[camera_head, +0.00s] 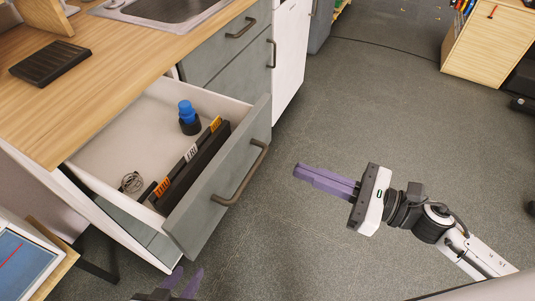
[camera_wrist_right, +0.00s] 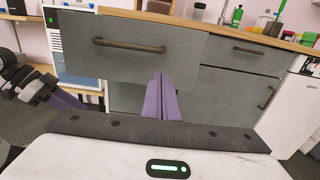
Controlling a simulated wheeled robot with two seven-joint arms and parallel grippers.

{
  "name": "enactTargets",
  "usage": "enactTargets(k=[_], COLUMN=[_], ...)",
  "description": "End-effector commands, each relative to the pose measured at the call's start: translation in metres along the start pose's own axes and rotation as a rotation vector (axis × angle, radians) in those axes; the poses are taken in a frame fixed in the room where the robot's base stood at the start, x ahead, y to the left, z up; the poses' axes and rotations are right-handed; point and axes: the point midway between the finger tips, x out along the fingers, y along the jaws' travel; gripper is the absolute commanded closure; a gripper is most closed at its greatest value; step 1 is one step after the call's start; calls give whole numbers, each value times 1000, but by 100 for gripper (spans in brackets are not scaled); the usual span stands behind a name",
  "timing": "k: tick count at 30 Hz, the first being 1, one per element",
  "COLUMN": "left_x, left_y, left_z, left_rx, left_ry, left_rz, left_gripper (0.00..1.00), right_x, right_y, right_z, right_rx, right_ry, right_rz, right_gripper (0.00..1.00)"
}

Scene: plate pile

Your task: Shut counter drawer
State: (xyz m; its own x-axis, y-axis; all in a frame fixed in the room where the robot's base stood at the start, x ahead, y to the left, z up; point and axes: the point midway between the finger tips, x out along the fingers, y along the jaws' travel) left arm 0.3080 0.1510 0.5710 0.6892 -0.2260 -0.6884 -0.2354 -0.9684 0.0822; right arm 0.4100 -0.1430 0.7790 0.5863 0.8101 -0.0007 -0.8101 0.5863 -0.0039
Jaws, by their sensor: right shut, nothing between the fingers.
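The counter drawer (camera_head: 256,127) is pulled well out from under the wooden counter. Its grey front with a dark bar handle (camera_head: 242,175) faces right in the head view. The front also shows in the right wrist view (camera_wrist_right: 180,60), ahead of my right gripper. My right gripper (camera_head: 297,171) has its purple fingers shut and empty, pointing at the drawer front from a short distance to its right. In the right wrist view its fingers (camera_wrist_right: 161,80) overlap the front's lower edge. My left gripper (camera_head: 185,277) is at the bottom edge, its two purple fingers apart, below the drawer's near corner.
The drawer holds a blue-capped bottle (camera_head: 187,112), a dark file holder (camera_head: 200,168) with labelled tabs, and a small wire coil (camera_head: 131,182). A sink (camera_head: 170,8) and black tray (camera_head: 50,62) are on the counter (camera_head: 105,75). Floor (camera_head: 370,100) right of the drawer is clear.

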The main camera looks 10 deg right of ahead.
Motion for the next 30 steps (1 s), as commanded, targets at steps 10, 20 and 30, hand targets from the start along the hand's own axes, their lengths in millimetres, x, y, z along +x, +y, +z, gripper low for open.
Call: enactTargets(k=[10,20,30], left_x=[-5,-6,-6], left_y=[0,0,1], left_z=[-1,-5,-6], left_rx=[5,3,2], left_ry=[-14,-10,-8], left_rz=[-4,-5,-4], left_gripper=[69,69,69], right_x=[70,94,94], right_y=[-1,0,0], right_z=[3,0,0], right_rx=[2,3,4], right_ry=[-4,-1,-1], right_rz=[-1,-2,-3], right_gripper=[100,100,100])
